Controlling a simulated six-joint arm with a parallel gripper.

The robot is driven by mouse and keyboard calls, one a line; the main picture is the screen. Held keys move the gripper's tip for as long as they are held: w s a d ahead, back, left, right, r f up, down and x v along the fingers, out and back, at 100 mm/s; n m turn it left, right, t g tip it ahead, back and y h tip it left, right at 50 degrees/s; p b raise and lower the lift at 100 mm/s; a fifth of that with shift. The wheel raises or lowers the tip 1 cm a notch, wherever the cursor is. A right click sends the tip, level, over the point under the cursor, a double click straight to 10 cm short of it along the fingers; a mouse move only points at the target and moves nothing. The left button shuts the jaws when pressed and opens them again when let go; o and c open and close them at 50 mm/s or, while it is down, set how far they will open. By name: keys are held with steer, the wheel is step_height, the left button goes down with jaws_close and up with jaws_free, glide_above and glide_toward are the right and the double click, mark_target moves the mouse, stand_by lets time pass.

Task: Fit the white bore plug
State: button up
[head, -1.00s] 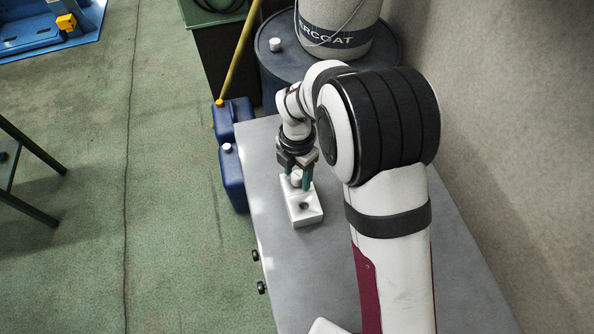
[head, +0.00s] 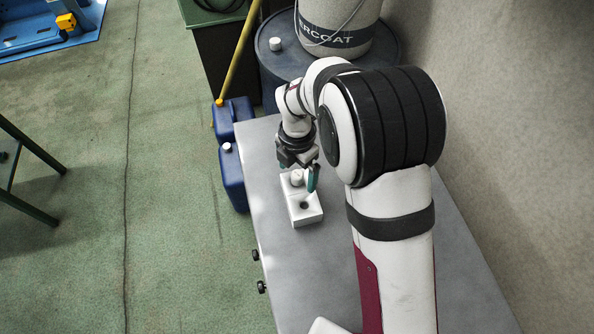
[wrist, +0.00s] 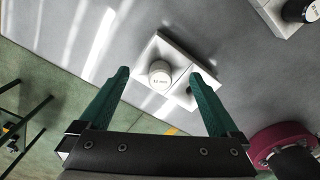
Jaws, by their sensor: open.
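The white plug (head: 297,178) is a short round cylinder standing on the far end of a white block (head: 307,217). In the wrist view the plug (wrist: 160,76) shows a light top with small dark lettering, upright on the block (wrist: 176,52). A dark round hole (head: 304,205) is in the block's near end, apart from the plug. My gripper (head: 298,173) is open above the block's far end, with its teal fingers on either side of the plug. In the wrist view its fingertips (wrist: 159,75) stand apart with gaps to the plug.
The grey table top (head: 355,290) is clear around the block. In the wrist view another pale block with a dark round piece (wrist: 298,10) lies at the upper right. Blue containers (head: 232,175) stand beside the table's left edge, and a blue drum (head: 275,75) stands behind it.

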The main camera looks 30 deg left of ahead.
steer(key=shift+r, duration=2.7)
step_height(320, 180, up, 16)
steer(key=shift+f, duration=0.1)
